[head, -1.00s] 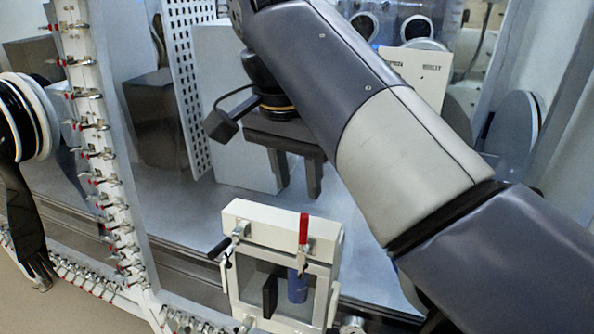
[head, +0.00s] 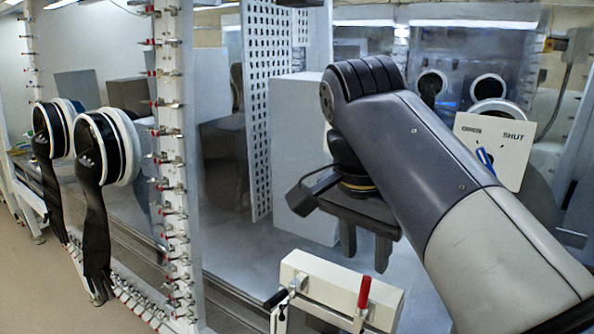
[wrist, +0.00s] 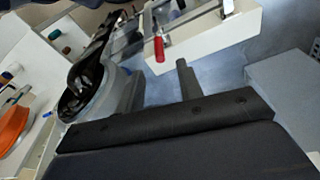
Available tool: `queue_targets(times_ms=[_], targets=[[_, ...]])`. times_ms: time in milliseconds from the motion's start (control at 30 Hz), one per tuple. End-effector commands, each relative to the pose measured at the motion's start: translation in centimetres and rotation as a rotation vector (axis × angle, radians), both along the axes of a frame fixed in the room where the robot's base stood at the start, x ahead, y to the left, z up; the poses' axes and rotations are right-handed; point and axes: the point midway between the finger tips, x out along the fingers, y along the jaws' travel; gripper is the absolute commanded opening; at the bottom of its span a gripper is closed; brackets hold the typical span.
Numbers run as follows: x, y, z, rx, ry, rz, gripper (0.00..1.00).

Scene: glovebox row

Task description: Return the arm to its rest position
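My gripper (head: 366,247) hangs from my bent arm in the head view, its two dark fingers pointing down and spread apart with nothing between them. It is above and slightly behind the white box-like door frame (head: 340,288) with a red-handled clamp (head: 364,292). In the wrist view my gripper (wrist: 160,88) also shows two separated fingers, with the red handle (wrist: 159,48) beyond them. The lower part of the door frame is cut off in the head view.
A perforated white panel (head: 270,110) and a pale block (head: 300,160) stand left of my gripper. A panel marked SHUT with a blue handle (head: 485,160) is at right. Black gloves (head: 95,230) hang at left. Clamps line the post (head: 172,150).

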Motion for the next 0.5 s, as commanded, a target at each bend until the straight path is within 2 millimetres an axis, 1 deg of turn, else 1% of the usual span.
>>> queue_targets(times_ms=[33,300,500], targets=[[0.0,-0.1,-0.9,-0.001,0.002,0.000,0.35],[0.4,-0.8,-5.2,-0.001,0.002,-0.001,0.35],[0.7,-1.1,-7.6,0.000,0.001,0.000,0.35]])
